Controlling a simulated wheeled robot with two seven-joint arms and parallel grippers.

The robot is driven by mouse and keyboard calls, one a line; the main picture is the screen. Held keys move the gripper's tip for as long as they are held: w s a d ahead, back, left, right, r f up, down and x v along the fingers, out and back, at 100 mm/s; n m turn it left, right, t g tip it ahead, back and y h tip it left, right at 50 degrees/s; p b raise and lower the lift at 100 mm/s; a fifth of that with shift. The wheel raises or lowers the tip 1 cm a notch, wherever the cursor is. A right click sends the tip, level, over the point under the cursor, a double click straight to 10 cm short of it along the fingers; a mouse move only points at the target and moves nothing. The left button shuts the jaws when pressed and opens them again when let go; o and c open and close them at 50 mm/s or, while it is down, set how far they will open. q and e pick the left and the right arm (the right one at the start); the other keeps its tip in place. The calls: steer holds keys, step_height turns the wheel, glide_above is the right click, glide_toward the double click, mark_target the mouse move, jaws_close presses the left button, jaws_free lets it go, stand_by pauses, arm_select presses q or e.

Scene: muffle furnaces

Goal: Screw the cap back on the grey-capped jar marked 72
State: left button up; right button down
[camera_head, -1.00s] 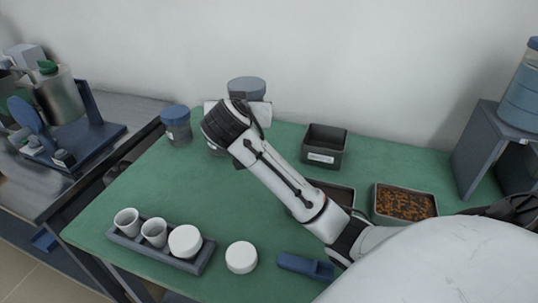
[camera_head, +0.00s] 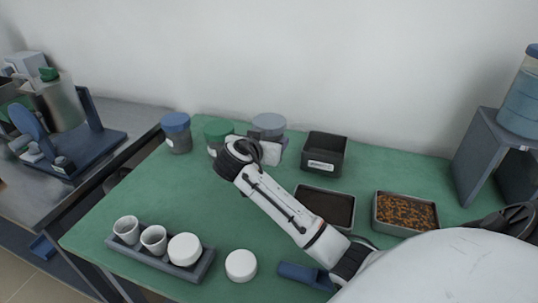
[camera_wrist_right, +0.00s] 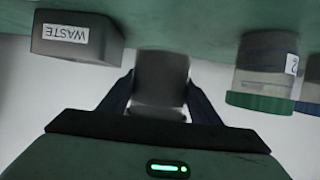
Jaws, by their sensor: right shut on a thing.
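The grey cap (camera_head: 268,122) is at the back of the green table, behind and partly covered by my right gripper (camera_head: 262,148). In the wrist view, where things appear upside down, my right gripper (camera_wrist_right: 160,95) has its fingers on both sides of a grey round thing (camera_wrist_right: 160,75), which I take to be the grey cap with the jar in line with it. The jar body is mostly hidden in the head view, and no 72 mark is readable. I cannot tell whether the cap is seated on the jar. My left gripper is not in view.
A green-capped jar (camera_head: 217,131) stands close left of the gripper, a blue-capped jar (camera_head: 176,133) farther left. The WASTE bin (camera_head: 325,152) is to the right. Two shallow trays (camera_head: 405,228) (camera_head: 349,220), a crucible rack (camera_head: 204,269) and a white lid (camera_head: 241,265) are nearer.

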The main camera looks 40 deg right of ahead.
steer(key=shift+f, duration=0.25)
steer(key=shift+f, duration=1.9)
steer(key=shift+f, duration=0.2)
steer(key=c, duration=0.6)
jaws_free()
steer(key=shift+r, duration=0.1)
